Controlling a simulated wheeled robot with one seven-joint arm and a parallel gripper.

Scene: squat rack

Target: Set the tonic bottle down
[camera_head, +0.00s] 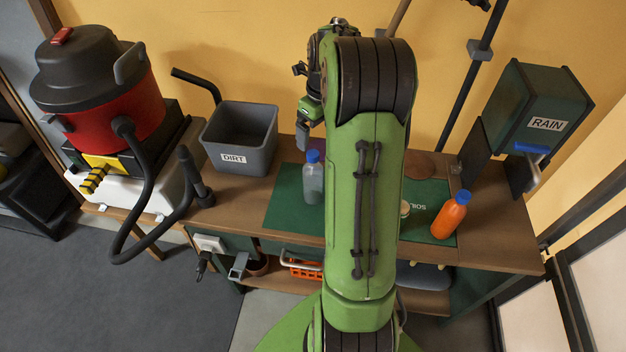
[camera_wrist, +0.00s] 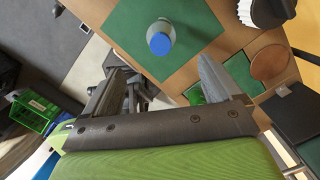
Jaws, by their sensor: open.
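A translucent grey bottle with a blue cap (camera_head: 313,184) stands upright on a green mat (camera_head: 283,212) on the wooden bench. An orange bottle with a blue cap (camera_head: 450,219) is at the mat's right end. No readable label shows which is the tonic bottle. My gripper (camera_head: 303,135) is above and behind the grey bottle, partly hidden by my arm. In the wrist view my gripper (camera_wrist: 165,82) is open with nothing between its fingers. The grey bottle (camera_wrist: 160,38) shows just beyond the fingertips, apart from them.
A grey DIRT bin (camera_head: 240,143) stands left of the mat. A red and black vacuum (camera_head: 100,90) with a hose is further left. A dark green RAIN box (camera_head: 545,100) stands at the right. A round brown disc (camera_wrist: 269,62) and a brush (camera_wrist: 262,12) lie near the bottle.

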